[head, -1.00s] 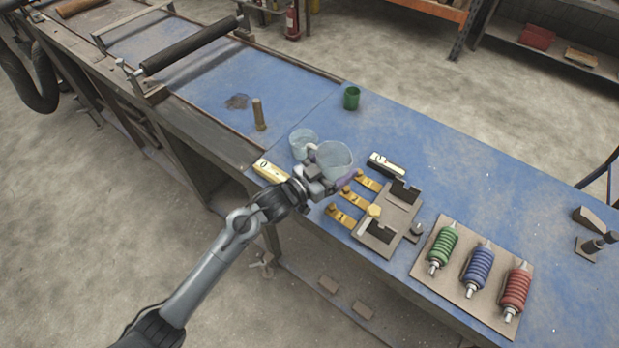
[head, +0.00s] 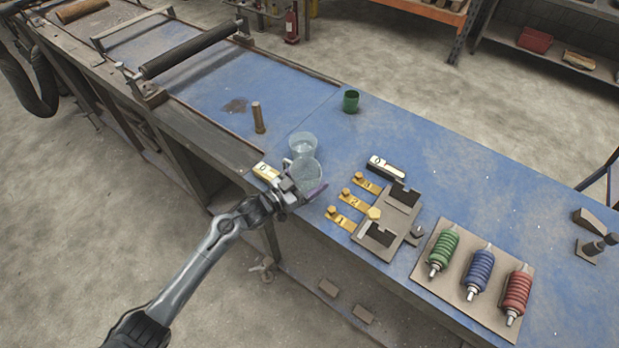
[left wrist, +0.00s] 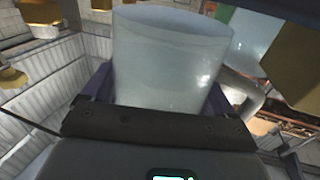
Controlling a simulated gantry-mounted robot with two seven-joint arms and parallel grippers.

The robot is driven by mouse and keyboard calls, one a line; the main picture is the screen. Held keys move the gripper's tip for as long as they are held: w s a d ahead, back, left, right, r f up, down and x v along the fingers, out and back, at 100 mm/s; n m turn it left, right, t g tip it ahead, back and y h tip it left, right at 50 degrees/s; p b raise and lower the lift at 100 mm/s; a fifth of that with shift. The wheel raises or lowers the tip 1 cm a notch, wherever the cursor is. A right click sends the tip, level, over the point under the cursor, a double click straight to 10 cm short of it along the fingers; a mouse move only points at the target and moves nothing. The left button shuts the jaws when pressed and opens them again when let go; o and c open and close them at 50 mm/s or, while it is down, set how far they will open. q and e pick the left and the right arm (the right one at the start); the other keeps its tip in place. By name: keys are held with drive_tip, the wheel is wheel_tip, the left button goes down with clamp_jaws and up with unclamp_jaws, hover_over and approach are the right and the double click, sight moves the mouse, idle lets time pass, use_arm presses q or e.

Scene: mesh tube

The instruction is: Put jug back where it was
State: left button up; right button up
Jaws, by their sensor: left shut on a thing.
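The jug (head: 307,174) is a clear, translucent vessel held by my left gripper (head: 303,187) near the table's front edge. In the left wrist view the jug (left wrist: 172,60) fills the space between the dark fingers (left wrist: 160,95), with its handle to the right. My left gripper is shut on it. A second clear cup-like vessel (head: 303,143) stands just behind it on the blue table; the two overlap in the head view. I cannot tell whether the jug's base touches the table. My right gripper is not in view.
A wooden peg (head: 258,118) and green cup (head: 351,101) stand farther back. Brass clips (head: 352,197), a grey fixture (head: 390,215) and a board of coloured springs (head: 475,270) lie right. The blue table (head: 480,180) is clear behind the springs.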

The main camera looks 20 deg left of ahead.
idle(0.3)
use_arm(q)
drive_tip(key=shift+f+b, duration=0.3)
drive_tip(key=shift+f, duration=0.15)
drive_tip(key=o, duration=1.1)
drive_tip(key=shift+r+p, duration=0.4)
drive_tip(key=shift+r, duration=0.1)
drive_tip(key=v, duration=1.2)
drive_tip(key=s+d+f+n+g+y, duration=0.1)
drive_tip(key=s+g+y, duration=0.2)
drive_tip(key=s, duration=0.5)
drive_tip(key=s+d+f+n+g+y, duration=0.1)
drive_tip(key=s+f+n+g+y, duration=0.1)
drive_tip(key=s+g, duration=0.3)
drive_tip(key=s+d+f+n+g+y, duration=0.1)
drive_tip(key=s+g+y, duration=0.2)
drive_tip(key=s, duration=1)
drive_tip(key=shift+s+f+n+g+y, duration=0.15)
drive_tip(key=shift+f+n+g+y, duration=0.15)
drive_tip(key=shift+g+y, duration=0.15)
